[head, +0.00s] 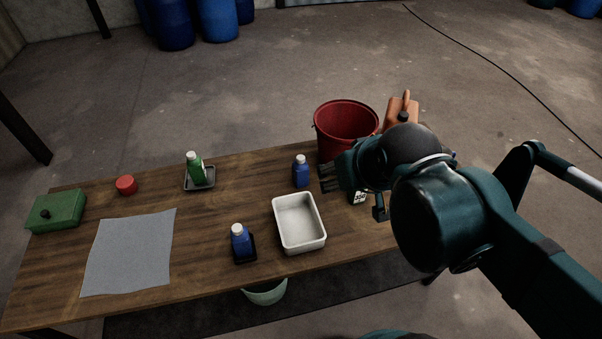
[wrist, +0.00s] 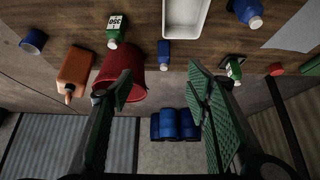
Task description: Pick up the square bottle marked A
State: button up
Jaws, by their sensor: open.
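No letter A is readable on any bottle. A blue white-capped bottle (head: 301,174) stands behind the white tray, and shows in the wrist view (wrist: 164,55). Another blue bottle (head: 240,243) stands on a small black tray at the front; it shows in the wrist view (wrist: 247,12). A green bottle (head: 195,170) stands on a dark tray at the back left. Another green bottle with a white printed label (wrist: 116,25) is mostly hidden behind my arm in the head view. My gripper (head: 326,178) is open and empty, above the table, right of the rear blue bottle.
A white tray (head: 299,246) lies mid-table. A red bucket (head: 345,118) and orange jug (head: 402,113) stand at the back right. A grey cloth (head: 130,252), green box (head: 57,212) and red round piece (head: 126,185) occupy the left. Bare wood lies between the cloth and black tray.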

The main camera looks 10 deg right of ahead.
jog(key=shift+o, duration=0.4)
jog(key=shift+w, duration=0.15)
jog(key=n+g, duration=0.6)
jog(key=n, duration=0.9)
send_over(301, 157)
jog(key=s, duration=0.5)
notch_tip(301, 157, down, 14)
jog(key=w+f+n, duration=0.1)
jog(key=f, duration=0.2)
jog(key=w+f+n, duration=0.1)
jog(key=w+f, duration=0.1)
jog(key=f, duration=0.1)
jog(key=w+f+n+g, duration=0.1)
jog(key=f, duration=0.1)
jog(key=shift+w+f+n, duration=0.3)
jog(key=shift+w+f, duration=0.05)
jog(key=shift+f, duration=0.05)
jog(key=shift+w+f, duration=0.2)
jog(key=shift+f, duration=0.3)
jog(key=shift+n, duration=0.3)
